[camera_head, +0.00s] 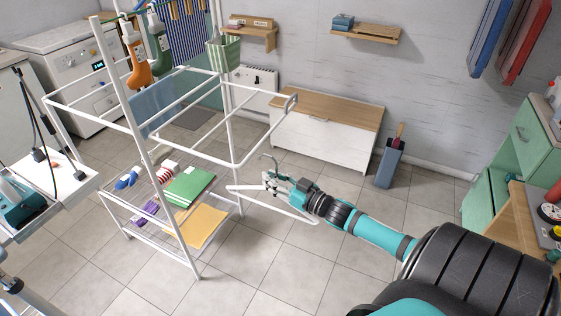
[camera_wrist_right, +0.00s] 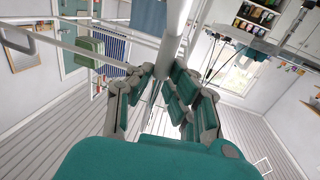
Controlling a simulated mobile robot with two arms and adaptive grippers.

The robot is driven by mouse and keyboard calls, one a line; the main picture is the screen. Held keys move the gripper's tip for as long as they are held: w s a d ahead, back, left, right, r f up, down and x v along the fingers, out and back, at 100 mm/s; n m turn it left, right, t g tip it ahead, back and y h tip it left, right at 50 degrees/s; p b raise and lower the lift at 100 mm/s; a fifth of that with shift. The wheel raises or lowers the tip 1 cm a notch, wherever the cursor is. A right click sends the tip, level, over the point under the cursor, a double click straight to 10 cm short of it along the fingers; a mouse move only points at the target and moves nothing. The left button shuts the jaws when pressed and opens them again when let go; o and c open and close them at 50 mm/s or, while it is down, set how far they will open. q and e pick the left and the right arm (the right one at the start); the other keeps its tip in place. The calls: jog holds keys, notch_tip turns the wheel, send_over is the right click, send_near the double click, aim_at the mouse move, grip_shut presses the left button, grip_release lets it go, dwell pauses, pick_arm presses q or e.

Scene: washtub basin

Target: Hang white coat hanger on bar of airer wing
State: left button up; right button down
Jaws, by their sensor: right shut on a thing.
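The white coat hanger (camera_head: 285,209) is held in the air by my right gripper (camera_head: 272,182), just to the right of the airer's lower shelf in the head view. Its hook points up and its bars spread below. In the right wrist view my gripper (camera_wrist_right: 163,82) is shut on a thick white part of the hanger (camera_wrist_right: 174,40). The white airer (camera_head: 153,170) stands left of the gripper. Its wing (camera_head: 265,143) sticks out to the right above the hanger, and the hook appears apart from the wing's bar. My left gripper is not in view.
A blue cloth (camera_head: 152,105) hangs on the airer. A wooden-topped white chest (camera_head: 322,142) stands behind. A green cabinet (camera_head: 530,130) is at right. Open tiled floor lies in front.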

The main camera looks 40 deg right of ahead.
jog(key=shift+w+a+b, duration=0.5)
jog(key=shift+w+b, duration=0.15)
jog(key=shift+w, duration=0.5)
jog(key=shift+w+a+b, duration=0.45)
jog(key=shift+w+b, duration=0.15)
jog(key=shift+w, duration=0.55)
jog(key=shift+w+a+b, duration=0.5)
jog(key=shift+w+b, duration=0.15)
jog(key=shift+w, duration=0.5)
jog(key=shift+f+b, duration=0.8)
jog(key=shift+f, duration=0.55)
